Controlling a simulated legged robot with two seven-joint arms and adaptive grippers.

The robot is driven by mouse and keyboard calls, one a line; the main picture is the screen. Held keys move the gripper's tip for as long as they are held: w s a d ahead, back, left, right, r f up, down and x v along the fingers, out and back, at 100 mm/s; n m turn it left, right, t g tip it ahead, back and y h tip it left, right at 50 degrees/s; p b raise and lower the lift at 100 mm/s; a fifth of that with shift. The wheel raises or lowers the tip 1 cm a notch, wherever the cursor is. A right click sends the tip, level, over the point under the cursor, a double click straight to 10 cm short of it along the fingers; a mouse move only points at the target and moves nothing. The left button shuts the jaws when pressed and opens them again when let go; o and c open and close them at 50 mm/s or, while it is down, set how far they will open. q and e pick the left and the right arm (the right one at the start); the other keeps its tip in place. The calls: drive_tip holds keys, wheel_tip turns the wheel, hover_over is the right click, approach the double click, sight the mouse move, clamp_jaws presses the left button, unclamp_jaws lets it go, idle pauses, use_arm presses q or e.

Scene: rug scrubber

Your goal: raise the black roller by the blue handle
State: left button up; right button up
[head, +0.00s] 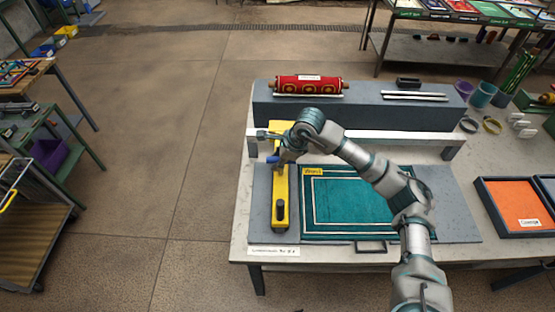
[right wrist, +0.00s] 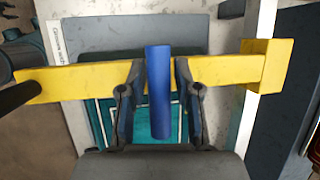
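A long yellow bar (head: 281,190) lies along the left side of the grey board on the table; it also crosses the right wrist view (right wrist: 220,71). A blue handle (right wrist: 159,95) stands out from it, and shows partly in the head view (head: 272,159). A dark rounded piece (right wrist: 20,96), perhaps the black roller, shows at the bar's left end in the right wrist view; most of it is hidden. My right gripper (right wrist: 159,70) has one finger on each side of the blue handle, with narrow gaps, and looks open around it. My left gripper is not in view.
A teal rug (head: 350,208) lies on the board right of the bar. A low rail (head: 425,135) and grey block with a red roll (head: 308,85) stand behind. An orange tray (head: 512,205) is at right. Open floor lies left of the table.

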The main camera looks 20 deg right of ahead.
clamp_jaws()
drive_tip(key=shift+r, duration=0.1)
wheel_tip(320, 180, up, 5)
drive_tip(key=shift+f+p, duration=0.1)
drive_tip(key=shift+p, duration=0.85)
drive_tip(key=shift+w, duration=0.1)
drive_tip(key=o, duration=0.5)
unclamp_jaws()
drive_tip(key=v, duration=1.2)
drive_tip(key=shift+f, duration=0.1)
